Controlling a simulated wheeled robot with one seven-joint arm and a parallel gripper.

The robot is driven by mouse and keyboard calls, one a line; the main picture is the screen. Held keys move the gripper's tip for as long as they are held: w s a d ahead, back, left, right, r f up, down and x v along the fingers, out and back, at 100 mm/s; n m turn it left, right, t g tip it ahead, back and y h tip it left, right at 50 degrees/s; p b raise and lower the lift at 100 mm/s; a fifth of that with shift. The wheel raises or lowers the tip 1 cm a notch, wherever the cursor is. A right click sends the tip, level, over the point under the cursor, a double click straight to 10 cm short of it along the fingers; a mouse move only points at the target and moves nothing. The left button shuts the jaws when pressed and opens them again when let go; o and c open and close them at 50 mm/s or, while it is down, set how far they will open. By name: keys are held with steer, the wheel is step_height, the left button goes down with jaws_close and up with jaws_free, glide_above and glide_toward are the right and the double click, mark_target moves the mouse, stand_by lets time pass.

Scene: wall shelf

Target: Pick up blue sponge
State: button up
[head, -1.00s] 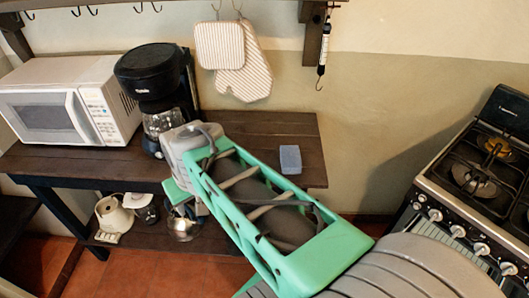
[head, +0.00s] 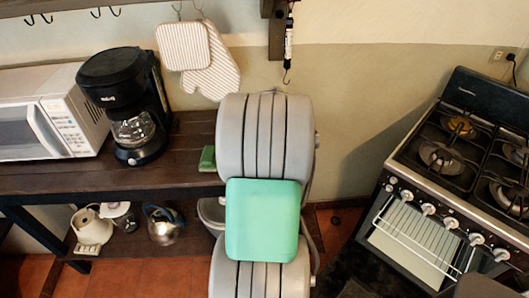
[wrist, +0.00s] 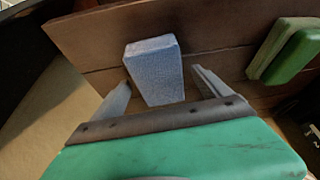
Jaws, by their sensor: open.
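The blue sponge (wrist: 155,70) stands on the dark wooden shelf in the wrist view, a plain light-blue block. My gripper (wrist: 161,78) is open, with one finger on each side of the sponge's near end. I cannot tell whether either finger touches it. In the head view my arm hides both the blue sponge and my gripper.
A green sponge with a pale layer (wrist: 285,50) lies to the right in the wrist view; it also shows in the head view (head: 207,158). The coffee maker (head: 130,100) and microwave (head: 48,115) stand farther left. A stove (head: 445,180) is at right.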

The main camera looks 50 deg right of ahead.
steer(key=shift+f, duration=0.15)
steer(key=c, duration=1.5)
steer(key=shift+o, duration=0.2)
steer(key=shift+w+r, duration=0.1)
steer(key=shift+r, duration=0.35)
step_height(320, 180, up, 3)
steer(key=shift+f+b, duration=0.1)
steer(key=shift+b, duration=0.4)
steer(key=s+a+r, duration=0.2)
steer(key=r, duration=0.1)
steer(key=s+a+r, duration=0.1)
steer(key=shift+r, duration=0.25)
steer(key=s+a+r+b, duration=0.1)
steer(key=s+a+r, duration=0.4)
steer(key=s+a, duration=0.1)
steer(key=shift+s+a+b, duration=0.3)
steer(key=shift+a+b, duration=0.1)
steer(key=shift+a, duration=0.3)
